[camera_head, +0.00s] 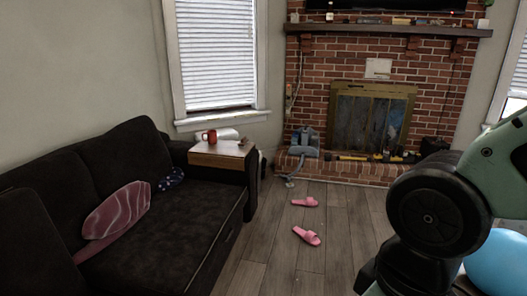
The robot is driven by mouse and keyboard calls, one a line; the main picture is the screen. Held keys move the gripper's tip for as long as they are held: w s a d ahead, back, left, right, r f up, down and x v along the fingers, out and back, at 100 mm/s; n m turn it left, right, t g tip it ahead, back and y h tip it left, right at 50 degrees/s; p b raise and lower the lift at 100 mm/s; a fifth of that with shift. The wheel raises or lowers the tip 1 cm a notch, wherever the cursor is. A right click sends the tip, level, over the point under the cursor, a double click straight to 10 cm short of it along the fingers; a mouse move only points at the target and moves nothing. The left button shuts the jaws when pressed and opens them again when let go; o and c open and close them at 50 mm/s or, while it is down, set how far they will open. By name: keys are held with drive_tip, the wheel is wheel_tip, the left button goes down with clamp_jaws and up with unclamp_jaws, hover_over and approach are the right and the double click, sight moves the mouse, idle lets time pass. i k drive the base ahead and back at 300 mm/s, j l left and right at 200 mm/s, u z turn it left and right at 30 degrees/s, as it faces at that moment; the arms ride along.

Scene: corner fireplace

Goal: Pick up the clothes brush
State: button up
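I cannot make out a clothes brush for certain. A small brownish item (244,142) lies at the right end of the small side table (214,160), too small to identify. A thin yellow and black item (352,157) lies on the brick hearth (340,170), also unclear. My arm fills the lower right of the head view, and my gripper is not visible in it.
A dark sofa (165,240) with a pink patterned cushion (118,210) is at left. A red mug (212,137) is on the side table. Pink slippers (306,236) lie on the otherwise open wood floor. A blue ball (500,262) is at lower right.

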sight(243, 144)
drive_tip(key=i+l+z, duration=0.1)
drive_tip(key=i, duration=0.8)
drive_tip(key=i+l+z, duration=0.15)
drive_tip(key=i, duration=0.8)
drive_tip(key=i+u, duration=0.35)
drive_tip(key=i+l+u, duration=0.1)
drive_tip(key=i+u, duration=0.2)
drive_tip(key=i+l+u, duration=0.35)
drive_tip(key=i+u, duration=0.7)
drive_tip(key=i+l+u, duration=0.1)
drive_tip(key=u, duration=0.2)
drive_tip(key=i+l, duration=0.05)
drive_tip(key=i, duration=0.05)
